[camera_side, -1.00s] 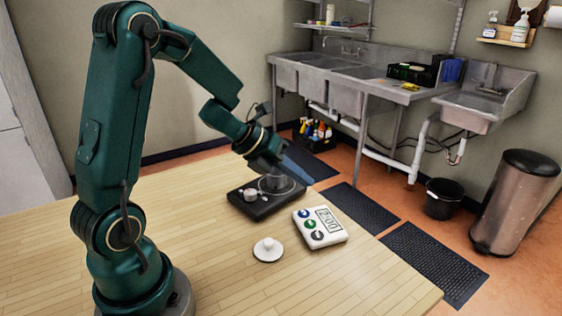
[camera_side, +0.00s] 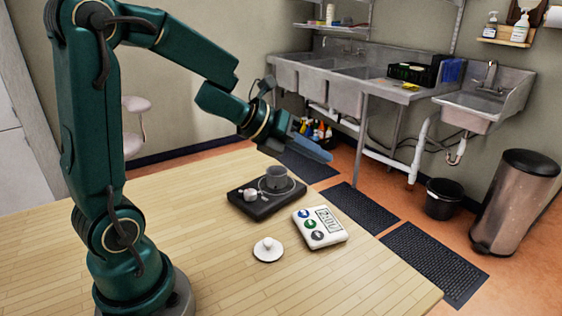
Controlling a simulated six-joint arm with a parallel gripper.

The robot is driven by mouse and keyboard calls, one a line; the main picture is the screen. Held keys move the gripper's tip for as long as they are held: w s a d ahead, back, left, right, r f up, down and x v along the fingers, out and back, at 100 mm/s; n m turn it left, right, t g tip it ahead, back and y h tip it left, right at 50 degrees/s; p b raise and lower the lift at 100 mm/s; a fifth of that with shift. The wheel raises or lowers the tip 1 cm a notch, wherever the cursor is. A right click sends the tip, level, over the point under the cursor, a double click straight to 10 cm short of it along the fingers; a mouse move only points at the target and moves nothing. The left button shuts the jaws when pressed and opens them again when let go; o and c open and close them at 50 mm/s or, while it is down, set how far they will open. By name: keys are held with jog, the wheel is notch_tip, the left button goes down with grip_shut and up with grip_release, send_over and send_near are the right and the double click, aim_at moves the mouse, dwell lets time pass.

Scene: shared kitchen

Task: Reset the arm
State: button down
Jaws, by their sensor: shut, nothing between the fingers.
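My gripper (camera_side: 318,153) is shut and empty. It is raised in the air above and to the right of a small dark pot (camera_side: 276,179). The pot stands on the round plate of a black hot plate (camera_side: 262,208), which has a light knob at its left. A white lid (camera_side: 267,250) with a knob lies on the wooden table, in front of the hot plate. A white timer (camera_side: 320,228) with a display and coloured buttons lies to the right of the lid. My gripper touches none of these.
The wooden table (camera_side: 220,277) is clear at the front and left. Beyond its edge are dark floor mats (camera_side: 361,206), a steel sink unit (camera_side: 345,90), a black bucket (camera_side: 441,199) and a metal bin (camera_side: 512,203). A pale stool (camera_side: 137,122) stands behind my arm.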

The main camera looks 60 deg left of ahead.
jog(key=s+r+n+t+y, duration=0.3)
jog(key=r+n+t+y, duration=0.15)
jog(key=r+n, duration=0.7)
jog(key=s+d+f+n+g, duration=0.3)
jog(key=s+f+n, duration=0.3)
jog(key=s+n, duration=0.2)
jog(key=s+d+f+n+g+h, duration=0.1)
jog(key=s+d+f+n+g, duration=0.2)
jog(key=s+f+n+g, duration=0.2)
jog(key=s+n+g, duration=0.1)
jog(key=s+n, duration=0.2)
jog(key=n, duration=0.3)
jog(key=shift+d+f, duration=0.2)
jog(key=shift+f, duration=0.2)
